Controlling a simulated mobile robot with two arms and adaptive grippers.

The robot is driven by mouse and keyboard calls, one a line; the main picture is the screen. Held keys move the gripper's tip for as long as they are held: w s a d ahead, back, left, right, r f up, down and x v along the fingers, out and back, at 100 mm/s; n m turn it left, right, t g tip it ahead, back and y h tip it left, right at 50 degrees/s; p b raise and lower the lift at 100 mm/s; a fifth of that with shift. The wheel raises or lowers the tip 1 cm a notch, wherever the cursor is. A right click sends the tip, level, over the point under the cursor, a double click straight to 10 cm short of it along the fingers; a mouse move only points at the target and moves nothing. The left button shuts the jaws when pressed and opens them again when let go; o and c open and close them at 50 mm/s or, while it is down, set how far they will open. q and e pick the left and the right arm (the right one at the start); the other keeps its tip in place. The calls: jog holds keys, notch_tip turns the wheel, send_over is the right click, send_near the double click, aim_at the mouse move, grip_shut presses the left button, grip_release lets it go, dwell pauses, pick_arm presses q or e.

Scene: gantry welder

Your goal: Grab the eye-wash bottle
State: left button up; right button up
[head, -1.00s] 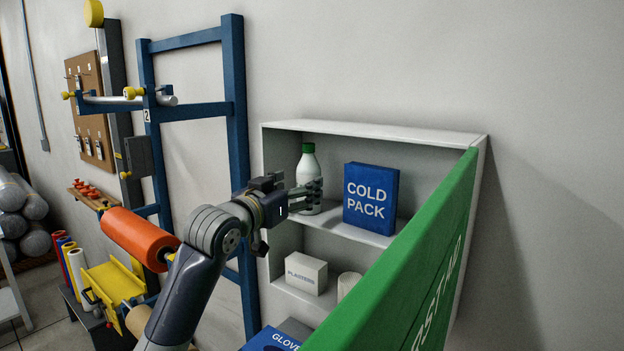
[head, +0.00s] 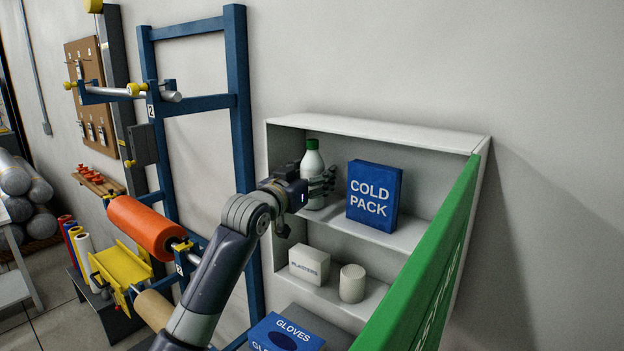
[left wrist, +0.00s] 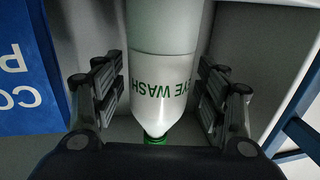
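The eye-wash bottle (head: 312,163), white with a green cap, stands upright on the upper shelf of the open wall cabinet, left of the blue cold pack box. My left gripper (head: 325,183) is at the bottle, with its fingers partly hiding it in the head view. In the left wrist view the bottle (left wrist: 163,75), with green EYE WASH lettering, appears upside down between the two fingers (left wrist: 160,95). The fingers are apart, one on each side, with narrow gaps showing, so the gripper looks open around it. My right gripper is not in view.
The cold pack box (head: 374,195) stands close beside the bottle. Below are a plasters box (head: 309,265) and a white roll (head: 352,284). The green cabinet door (head: 430,260) swings out at right. A blue rack (head: 240,110) with an orange roll (head: 150,228) stands left.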

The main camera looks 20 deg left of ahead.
pick_arm(q)
jog(key=shift+d, duration=0.1)
jog(key=c, duration=1.1)
jog(key=shift+o, duration=0.2)
jog(key=shift+r, duration=0.15)
